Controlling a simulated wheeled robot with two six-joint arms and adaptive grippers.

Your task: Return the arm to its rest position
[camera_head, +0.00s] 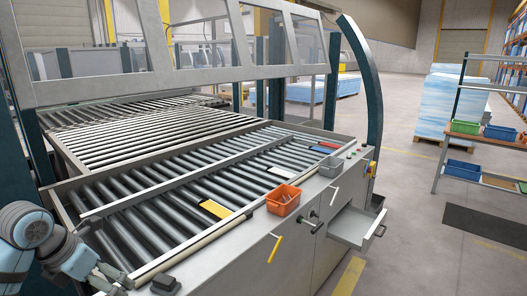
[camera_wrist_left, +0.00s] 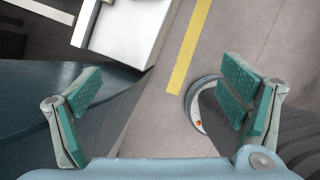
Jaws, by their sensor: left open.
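My left gripper (camera_head: 114,278) comes in at the lower left of the head view, beside the near left corner of the panel bender's roller table (camera_head: 85,212). In the left wrist view its two green-padded fingers (camera_wrist_left: 160,85) stand wide apart, with nothing between them. Grey floor and a yellow line show beyond the fingers. My right arm and gripper are not in view.
An orange bin (camera_head: 283,200) sits on the machine's front ledge. A drawer (camera_head: 356,228) stands open at the front. A frame with windows (camera_head: 180,60) spans the table. A shelf with bins (camera_head: 462,168) stands at right, with open floor (camera_head: 410,210) before it.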

